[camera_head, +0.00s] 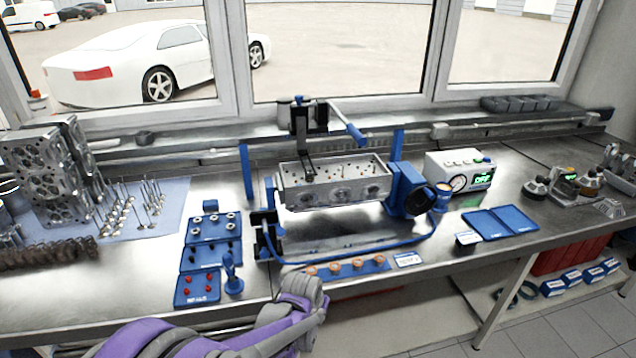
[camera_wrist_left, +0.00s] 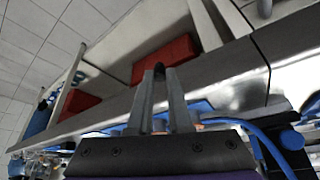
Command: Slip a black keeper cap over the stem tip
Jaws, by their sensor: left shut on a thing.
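My left gripper (camera_wrist_left: 160,84) is shut on a small dark piece (camera_wrist_left: 159,70) at its fingertips. It looks like a black keeper cap, but it is too small to be sure. In the head view my left arm reaches in front of the bench, and its fingers cannot be made out. The cylinder head (camera_head: 335,182) sits in a blue stand behind and above the arm, apart from the gripper. Small stem tips on its top are hard to make out. Black caps (camera_head: 208,254) lie in the middle section of the blue parts tray (camera_head: 219,265). My right gripper is not in view.
A lever tool (camera_head: 345,125) rises over the cylinder head. Loose valves (camera_head: 145,205) and springs (camera_head: 45,255) lie at left. A blue strip with copper-coloured rings (camera_head: 335,268) lies along the front edge. A gauge box (camera_head: 460,170) and blue tray (camera_head: 500,221) stand at right.

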